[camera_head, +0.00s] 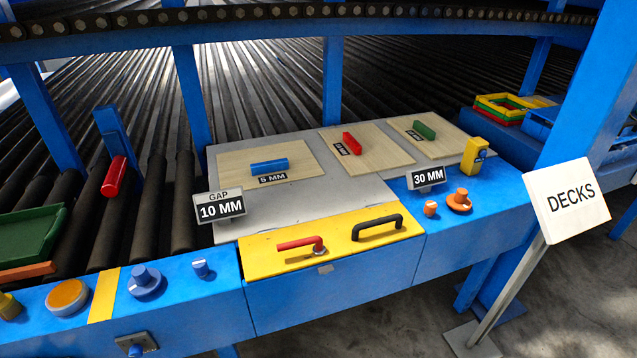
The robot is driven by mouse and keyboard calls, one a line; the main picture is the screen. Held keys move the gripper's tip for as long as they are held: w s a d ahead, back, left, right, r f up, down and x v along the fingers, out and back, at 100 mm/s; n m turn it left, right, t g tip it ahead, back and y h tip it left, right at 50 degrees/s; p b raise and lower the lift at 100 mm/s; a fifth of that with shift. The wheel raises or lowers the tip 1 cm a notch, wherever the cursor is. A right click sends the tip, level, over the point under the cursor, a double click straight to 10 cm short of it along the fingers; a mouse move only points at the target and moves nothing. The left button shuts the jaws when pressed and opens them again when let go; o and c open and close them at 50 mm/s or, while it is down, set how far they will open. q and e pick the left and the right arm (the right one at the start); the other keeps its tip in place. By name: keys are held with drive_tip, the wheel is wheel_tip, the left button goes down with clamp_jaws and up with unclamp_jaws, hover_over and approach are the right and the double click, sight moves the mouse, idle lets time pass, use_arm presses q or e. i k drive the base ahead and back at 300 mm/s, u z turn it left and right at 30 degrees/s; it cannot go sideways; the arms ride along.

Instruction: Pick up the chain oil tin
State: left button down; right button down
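Neither of my grippers shows in the head view.
Left of the container is a "30 MM" sign (427,178), with orange knobs (459,200) in front. Wooden boards (367,149) with coloured blocks lie behind. A red handle (301,243) and black handle (378,227) sit on the yellow panel. A "DECKS" sign (567,199) stands right.

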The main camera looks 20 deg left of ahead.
sight(69, 297)
drive_tip(key=u, duration=1.45)
drive_tip(key=k, duration=0.4)
drive_tip(key=u, duration=0.75)
drive_tip(key=i, duration=0.45)
drive_tip(key=z, duration=0.55)
drive_tip(key=k, duration=0.55)
drive_tip(key=z, duration=1)
drive_tip(key=i, duration=1.55)
drive_tip(key=u, duration=1.1)
